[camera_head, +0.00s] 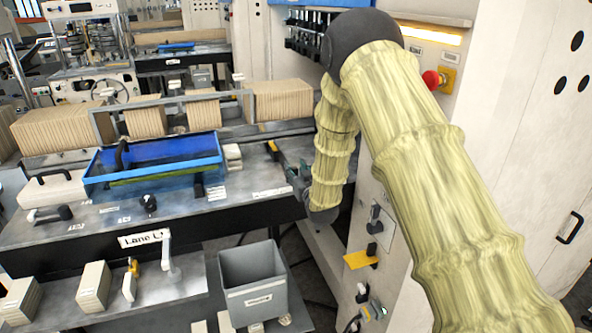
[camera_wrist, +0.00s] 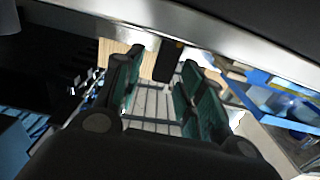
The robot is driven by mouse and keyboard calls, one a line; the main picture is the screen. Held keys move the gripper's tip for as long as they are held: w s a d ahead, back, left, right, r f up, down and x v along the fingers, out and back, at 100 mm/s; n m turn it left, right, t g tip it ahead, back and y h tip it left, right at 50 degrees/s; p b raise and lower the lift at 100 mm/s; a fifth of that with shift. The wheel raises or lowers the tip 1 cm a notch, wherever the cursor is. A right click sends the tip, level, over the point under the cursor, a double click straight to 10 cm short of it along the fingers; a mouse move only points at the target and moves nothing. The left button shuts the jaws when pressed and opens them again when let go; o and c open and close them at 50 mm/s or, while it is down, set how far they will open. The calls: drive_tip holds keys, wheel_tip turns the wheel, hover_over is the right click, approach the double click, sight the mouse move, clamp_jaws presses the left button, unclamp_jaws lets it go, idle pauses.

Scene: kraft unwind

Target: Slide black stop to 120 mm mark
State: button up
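My gripper (camera_head: 298,174) is at the right end of the lane table, by the machine cabinet, partly hidden by my arm. In the wrist view my gripper (camera_wrist: 163,78) is open, with its two teal-padded fingers apart. A small dark block (camera_wrist: 168,62), likely the black stop, shows ahead between the fingertips, below a bright metal rail (camera_wrist: 220,53). I cannot tell whether the fingers touch it. In the head view a small black-and-yellow piece (camera_head: 272,146) sits on the table just left of my gripper. No scale or 120 mm mark is legible.
A blue-rimmed tray (camera_head: 212,146) lies on the table left of my gripper. Brown stacks (camera_head: 283,101) stand behind a metal rail. A grey bin (camera_head: 258,299) stands below in front. A cabinet with a red button (camera_head: 431,79) and a yellow plate (camera_head: 360,259) is close on the right.

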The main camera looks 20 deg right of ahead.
clamp_jaws()
drive_tip(key=shift+a+f+b, duration=0.1)
drive_tip(key=shift+a+b, duration=0.3)
drive_tip(key=shift+a, duration=0.1)
drive_tip(key=a+b, duration=0.2)
drive_tip(key=a, duration=0.4)
drive_tip(key=shift+s, duration=0.1)
unclamp_jaws()
drive_tip(key=shift+s, duration=0.1)
